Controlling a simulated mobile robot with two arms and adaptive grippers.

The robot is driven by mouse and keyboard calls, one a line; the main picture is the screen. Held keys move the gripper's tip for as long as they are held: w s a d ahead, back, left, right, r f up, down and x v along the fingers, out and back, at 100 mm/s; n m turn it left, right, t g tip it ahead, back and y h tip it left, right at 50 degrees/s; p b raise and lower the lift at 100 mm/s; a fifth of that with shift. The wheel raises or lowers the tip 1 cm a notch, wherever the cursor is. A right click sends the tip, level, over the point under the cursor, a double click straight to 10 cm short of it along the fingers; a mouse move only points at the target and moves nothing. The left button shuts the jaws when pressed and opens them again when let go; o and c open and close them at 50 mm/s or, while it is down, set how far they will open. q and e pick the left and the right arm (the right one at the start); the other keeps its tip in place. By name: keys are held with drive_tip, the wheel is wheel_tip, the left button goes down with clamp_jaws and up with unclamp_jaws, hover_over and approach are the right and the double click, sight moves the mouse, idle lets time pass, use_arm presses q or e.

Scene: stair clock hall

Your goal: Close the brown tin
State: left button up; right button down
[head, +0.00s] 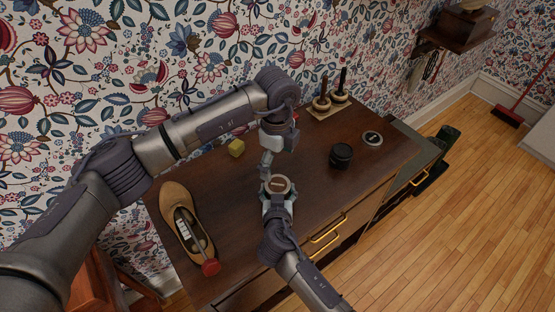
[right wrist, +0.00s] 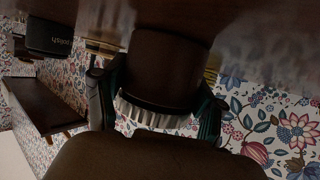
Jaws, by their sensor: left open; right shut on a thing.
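The brown tin (right wrist: 165,65) is a dark brown cylinder between the fingers of my right gripper (right wrist: 155,95) in the right wrist view, with a pale ridged ring (right wrist: 155,113) at one end. In the head view, its round top (head: 278,185) shows a brown disc with a pale mark and a pale rim. My right gripper (head: 278,194) is shut on the tin from the front. My left gripper (head: 266,164) is open, just above and behind the tin. I cannot tell whether the pale-rimmed top is fully seated.
A tan shoe (head: 180,215) and red-ended tool (head: 210,267) lie left on the wooden chest top (head: 235,200). A yellow block (head: 236,148) lies behind. A black tin (head: 341,156), a flat dark disc (head: 372,138) and two brushes on a pad (head: 328,106) are to the right.

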sight(278, 184)
use_arm(q)
drive_tip(key=shift+f, duration=4)
drive_tip(key=shift+c, duration=0.4)
